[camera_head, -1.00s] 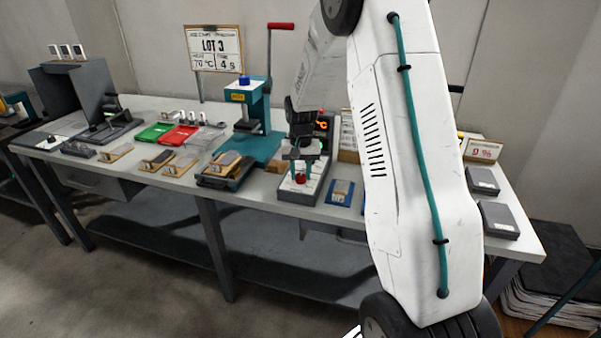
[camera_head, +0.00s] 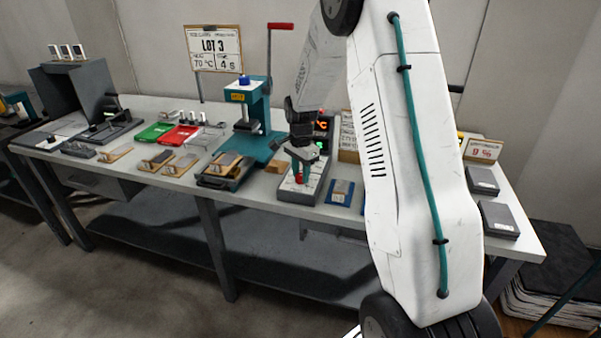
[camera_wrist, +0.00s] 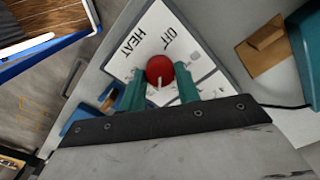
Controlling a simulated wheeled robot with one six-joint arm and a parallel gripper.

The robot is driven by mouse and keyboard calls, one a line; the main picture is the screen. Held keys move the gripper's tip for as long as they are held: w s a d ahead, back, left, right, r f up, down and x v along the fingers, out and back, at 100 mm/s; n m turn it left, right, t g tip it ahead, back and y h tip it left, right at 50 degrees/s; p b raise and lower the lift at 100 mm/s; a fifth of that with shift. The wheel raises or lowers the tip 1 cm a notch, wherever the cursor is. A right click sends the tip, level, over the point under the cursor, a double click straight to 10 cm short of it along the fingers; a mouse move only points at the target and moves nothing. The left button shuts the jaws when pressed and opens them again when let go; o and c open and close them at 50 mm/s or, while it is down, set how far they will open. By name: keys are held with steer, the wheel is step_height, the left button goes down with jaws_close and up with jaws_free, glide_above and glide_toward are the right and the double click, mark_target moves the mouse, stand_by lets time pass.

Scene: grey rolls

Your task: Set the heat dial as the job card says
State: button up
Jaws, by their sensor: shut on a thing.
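The job card (camera_head: 214,48) stands at the back of the bench in the head view and reads LOT 3, 70 °C and what looks like 4 S. The red heat dial (camera_wrist: 160,68) sits on a white plate (camera_wrist: 133,68) marked HEAT and OFF in the wrist view. A pale mark on the dial points down the picture, towards my palm. My gripper (camera_wrist: 161,84) is shut on the dial, one teal finger on each side. In the head view my gripper (camera_head: 301,172) stands over the control box (camera_head: 316,187), largely covering the dial (camera_head: 298,179).
A display (camera_head: 322,125) with red characters, partly hidden, stands behind my gripper. A teal press (camera_head: 262,140) stands left of the control box, with a wooden block beside it. A blue piece (camera_head: 340,191) lies close on the right. Trays and small parts fill the bench's left.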

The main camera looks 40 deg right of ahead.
mark_target(301, 175)
steer(key=shift+m, duration=1.1)
steer(key=o, duration=1)
steer(key=shift+c, duration=0.2)
step_height(301, 175, up, 8)
steer(key=shift+f, duration=0.1)
